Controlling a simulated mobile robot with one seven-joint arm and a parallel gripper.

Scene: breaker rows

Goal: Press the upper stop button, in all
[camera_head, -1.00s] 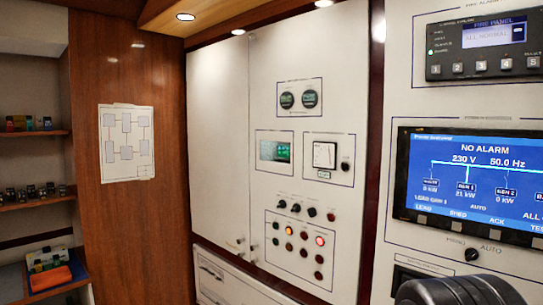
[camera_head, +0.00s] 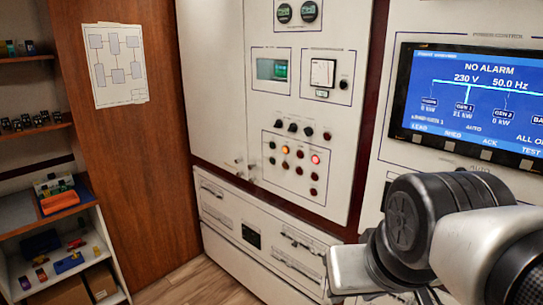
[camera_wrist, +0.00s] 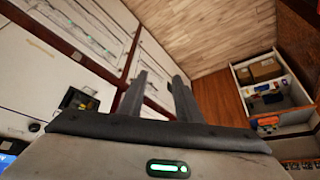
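A white button panel (camera_head: 300,160) is on the cabinet door in the middle of the head view. Its top row has black knobs (camera_head: 292,127) and a dark red button (camera_head: 327,136). Below are rows of small round buttons, including a lit orange one (camera_head: 286,150) and a lit red one (camera_head: 315,159). The labels are too small to read, so I cannot tell which is the upper stop button. My gripper (camera_wrist: 160,78) is open and empty in the wrist view, its two dark fingers apart. It is away from the button panel, which I cannot make out in the wrist view.
A blue power display (camera_head: 472,100) is on the right panel, above my arm. Drawers (camera_head: 262,232) lie below the cabinet doors. Shelves with small items (camera_head: 60,200) stand at the left. A paper diagram (camera_head: 116,64) hangs on the wood wall. The floor (camera_head: 195,285) is clear where seen.

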